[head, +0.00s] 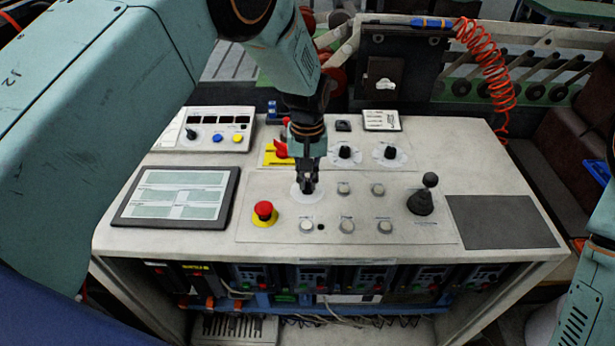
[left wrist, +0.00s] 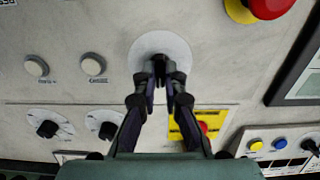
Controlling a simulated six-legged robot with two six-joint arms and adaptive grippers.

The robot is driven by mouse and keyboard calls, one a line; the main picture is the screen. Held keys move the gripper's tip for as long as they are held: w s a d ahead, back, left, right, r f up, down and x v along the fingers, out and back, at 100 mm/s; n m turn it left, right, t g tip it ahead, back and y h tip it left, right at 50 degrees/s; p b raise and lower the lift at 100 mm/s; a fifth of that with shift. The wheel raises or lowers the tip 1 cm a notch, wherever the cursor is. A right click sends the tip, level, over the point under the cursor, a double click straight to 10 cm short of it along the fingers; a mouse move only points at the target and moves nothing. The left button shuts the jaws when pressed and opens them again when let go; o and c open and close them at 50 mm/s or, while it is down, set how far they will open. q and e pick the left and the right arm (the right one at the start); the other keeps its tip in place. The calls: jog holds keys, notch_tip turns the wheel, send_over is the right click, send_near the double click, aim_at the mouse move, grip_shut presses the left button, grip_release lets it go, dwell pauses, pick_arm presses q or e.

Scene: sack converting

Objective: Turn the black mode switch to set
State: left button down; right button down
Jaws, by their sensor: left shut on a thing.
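The black mode switch (left wrist: 160,68) sits on a round white dial plate (left wrist: 150,43) on the console's sloping panel. In the head view the dial plate (head: 297,189) shows around my fingertips. My left gripper (head: 307,184) reaches down from above and is shut on the switch. In the left wrist view the two fingertips (left wrist: 161,80) stand on either side of the switch knob. The fingers hide most of the knob, so I cannot read its pointing direction or the dial marks. My right gripper is out of view.
A red emergency button (head: 264,209) is left of the switch. White push buttons (head: 344,188) and a black joystick (head: 421,203) are to the right. A red rotary handle (head: 281,149) on a yellow plate and two black dial knobs (head: 346,152) (head: 390,152) lie behind. A screen (head: 180,196) is at left.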

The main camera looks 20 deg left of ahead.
aim_at(308, 182)
pick_arm(q)
jog(key=n, duration=0.4)
jog(key=shift+r+n, duration=0.1)
jog(key=shift+n, duration=2.2)
jog(key=shift+w, duration=0.1)
jog(key=c, duration=1.4)
grip_release()
jog(key=shift+c, duration=0.2)
jog(key=shift+r, duration=0.2)
notch_tip(308, 182, up, 12)
jog(key=shift+f, duration=0.2)
